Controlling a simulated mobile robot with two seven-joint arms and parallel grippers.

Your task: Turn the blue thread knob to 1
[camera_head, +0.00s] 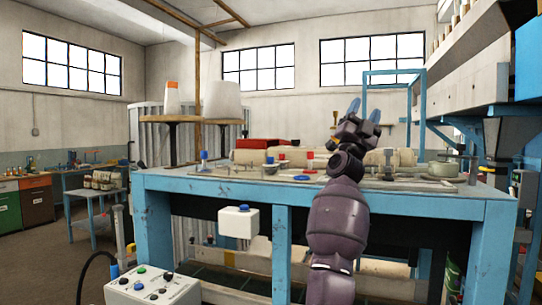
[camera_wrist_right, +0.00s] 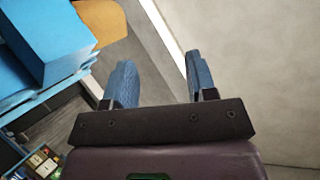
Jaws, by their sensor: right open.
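Several blue knob-like parts show in the head view, and I cannot tell which is the thread knob. A small white box with a blue knob (camera_head: 243,208) sits at the front edge of the blue-framed table (camera_head: 400,190). A blue-topped piece (camera_head: 204,155) stands on the tabletop at the left. No number can be read on either. My right gripper (camera_head: 364,111) is raised above the table, fingers pointing up, open and empty. Its blue fingers also show apart in the right wrist view (camera_wrist_right: 160,78), with nothing between them. My left gripper is out of view.
A white control box (camera_head: 150,292) with several coloured buttons is at the lower left. White cones (camera_head: 221,101) stand on a wooden stand behind. Shelves overhang at the right.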

